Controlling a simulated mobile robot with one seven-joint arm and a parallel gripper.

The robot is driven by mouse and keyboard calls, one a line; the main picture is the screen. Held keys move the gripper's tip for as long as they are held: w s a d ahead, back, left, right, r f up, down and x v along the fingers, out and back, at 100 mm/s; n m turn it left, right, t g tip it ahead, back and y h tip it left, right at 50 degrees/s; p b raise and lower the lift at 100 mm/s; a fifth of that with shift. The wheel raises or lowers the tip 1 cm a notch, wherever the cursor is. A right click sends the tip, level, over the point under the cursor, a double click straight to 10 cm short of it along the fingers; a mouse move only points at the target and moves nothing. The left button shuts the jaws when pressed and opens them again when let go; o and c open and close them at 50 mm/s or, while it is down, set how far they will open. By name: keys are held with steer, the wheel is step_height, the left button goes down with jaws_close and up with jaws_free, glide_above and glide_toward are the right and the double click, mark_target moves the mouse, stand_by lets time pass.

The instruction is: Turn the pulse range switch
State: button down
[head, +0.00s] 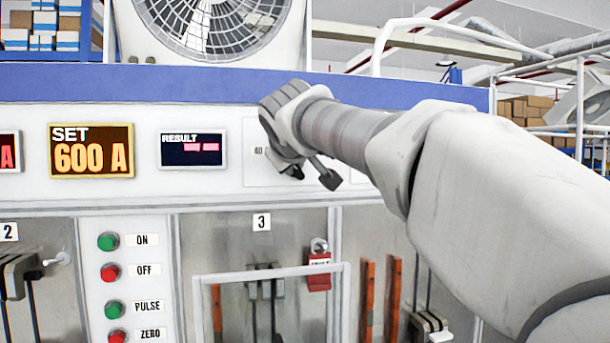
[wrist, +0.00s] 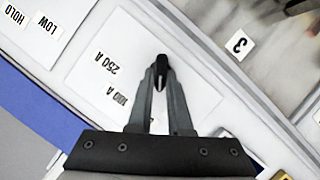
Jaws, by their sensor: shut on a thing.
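The pulse range switch (wrist: 160,82) is a small black knob on a white label plate (wrist: 100,95). In the wrist view only a little of it shows between my fingertips.
A set display (head: 92,150) reads "600 A", and a result display (head: 193,150) is beside it. Green and red buttons (head: 108,241) are below. Bay 3 has a pale handle frame (head: 270,272) under my arm. Low and hold labels (wrist: 48,28) show in the wrist view.

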steer(key=shift+a+f+n+t+h+b, duration=0.15)
steer(key=shift+n+t+h+b, duration=0.25)
steer(key=shift+n+b, duration=0.45)
steer(key=shift+a+f+n+t+h+b, duration=0.15)
steer(key=shift+n+t+h+b, duration=0.2)
steer(key=shift+n+b, duration=0.45)
steer(key=shift+d+n+h, duration=0.1)
steer(key=shift+n+h, duration=0.15)
steer(key=c, duration=0.8)
jaws_free()
steer(key=shift+c, duration=0.2)
steer(key=shift+s+r, duration=0.1)
steer(key=shift+s, duration=0.05)
